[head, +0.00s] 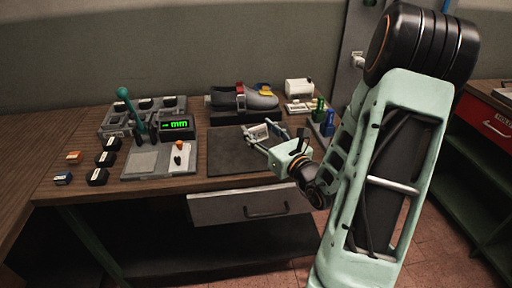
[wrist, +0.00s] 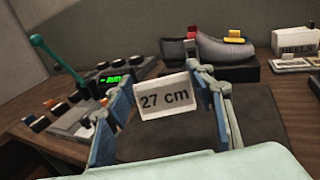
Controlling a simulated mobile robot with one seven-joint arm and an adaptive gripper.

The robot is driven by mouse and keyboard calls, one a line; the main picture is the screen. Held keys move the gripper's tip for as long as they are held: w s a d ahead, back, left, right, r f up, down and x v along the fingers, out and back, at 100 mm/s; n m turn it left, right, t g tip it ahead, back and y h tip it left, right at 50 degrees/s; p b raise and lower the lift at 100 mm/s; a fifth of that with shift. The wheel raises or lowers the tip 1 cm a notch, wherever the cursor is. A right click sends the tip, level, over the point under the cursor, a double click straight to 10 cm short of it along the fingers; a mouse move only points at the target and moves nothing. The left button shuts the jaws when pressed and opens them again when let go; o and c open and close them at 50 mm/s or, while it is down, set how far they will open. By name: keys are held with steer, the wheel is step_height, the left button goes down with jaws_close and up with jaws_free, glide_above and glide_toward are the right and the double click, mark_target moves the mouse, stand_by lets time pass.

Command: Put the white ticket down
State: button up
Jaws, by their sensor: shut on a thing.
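The white ticket (wrist: 166,98) is a small card printed "27 cm". It is upright and slightly tilted, facing the wrist camera. My gripper (wrist: 158,88) is shut on it, with one finger at each side edge. In the head view my gripper (head: 264,134) holds the ticket over the right part of the dark mat (head: 228,160). The ticket looks raised above the mat, but the exact gap cannot be told. The mat also shows in the wrist view (wrist: 268,145), bare where visible.
A grey shoe (head: 258,101) sits on a dark base behind the mat. Black blocks (head: 97,177) lie farther left. A white box (head: 298,87) and green and blue items (head: 322,120) stand right.

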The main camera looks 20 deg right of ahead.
steer(key=w+f, duration=0.2)
steer(key=w+d+f, duration=0.1)
steer(key=w+f, duration=0.1)
steer(key=w+d+f, duration=0.1)
steer(key=w+f, duration=0.1)
steer(key=shift+w+f+b, duration=0.15)
steer(key=shift+f+b, duration=0.15)
steer(key=shift+f, duration=1.55)
steer(key=shift+f+b, duration=0.2)
steer(key=shift+b, duration=0.15)
steer(key=o, duration=0.7)
steer(key=shift+o, duration=0.2)
steer(key=shift+r, duration=0.15)
